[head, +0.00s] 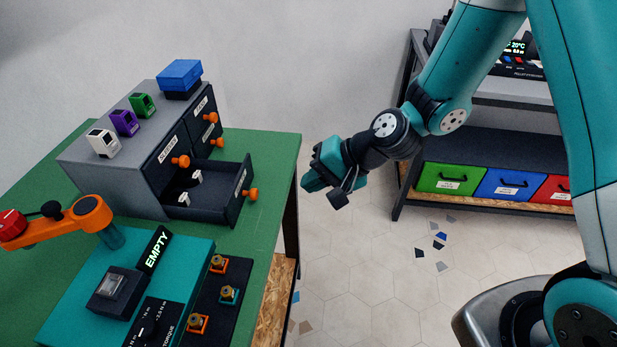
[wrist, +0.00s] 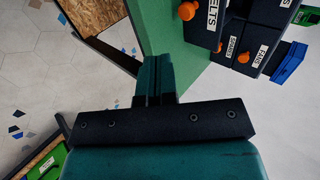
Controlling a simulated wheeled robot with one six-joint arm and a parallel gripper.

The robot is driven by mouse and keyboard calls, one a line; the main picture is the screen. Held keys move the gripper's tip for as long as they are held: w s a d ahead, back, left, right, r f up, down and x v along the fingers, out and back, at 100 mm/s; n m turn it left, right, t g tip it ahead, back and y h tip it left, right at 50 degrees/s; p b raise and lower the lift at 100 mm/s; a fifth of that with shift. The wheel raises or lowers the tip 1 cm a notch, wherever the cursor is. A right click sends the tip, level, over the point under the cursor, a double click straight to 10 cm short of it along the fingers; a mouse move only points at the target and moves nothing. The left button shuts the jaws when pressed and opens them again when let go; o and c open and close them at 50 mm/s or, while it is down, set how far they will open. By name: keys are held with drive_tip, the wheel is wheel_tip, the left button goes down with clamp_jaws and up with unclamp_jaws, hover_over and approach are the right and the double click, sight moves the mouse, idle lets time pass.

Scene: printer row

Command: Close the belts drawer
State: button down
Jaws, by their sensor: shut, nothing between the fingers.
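The belts drawer (head: 238,196) is the lower drawer nearest the front of a grey cabinet (head: 115,180). It is pulled out, with two small pale parts inside. Its front has an orange knob (head: 251,194). In the wrist view its front (wrist: 205,25) shows at the top, with the label cut to "ELTS" and its knob (wrist: 187,11) beside it. My gripper (head: 308,184) is shut and empty, to the right of the drawer front and apart from it, past the table edge. In the wrist view the closed fingers (wrist: 153,75) point toward the green table.
The green table (head: 268,150) carries the cabinet, whose other drawers look closed. A blue box (head: 180,76) and small printer-like models stand on top. A teal test panel (head: 175,275) and an orange arm (head: 60,228) are in front. A rack with coloured bins (head: 448,178) stands right; floor between is clear.

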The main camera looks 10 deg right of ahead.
drive_tip(key=p+x, duration=0.1)
drive_tip(key=x, duration=0.6)
drive_tip(key=shift+a, duration=0.25)
drive_tip(key=shift+w+a+r+p, duration=0.1)
drive_tip(key=shift+w+a+p, duration=0.15)
drive_tip(key=shift+a, duration=0.35)
drive_tip(key=shift+w+a+r+p, duration=0.1)
drive_tip(key=shift+w+a+p, duration=0.15)
drive_tip(key=shift+a, duration=0.3)
drive_tip(key=shift+w+a+f, duration=0.15)
drive_tip(key=shift+a, duration=0.3)
drive_tip(key=shift+w, duration=0.1)
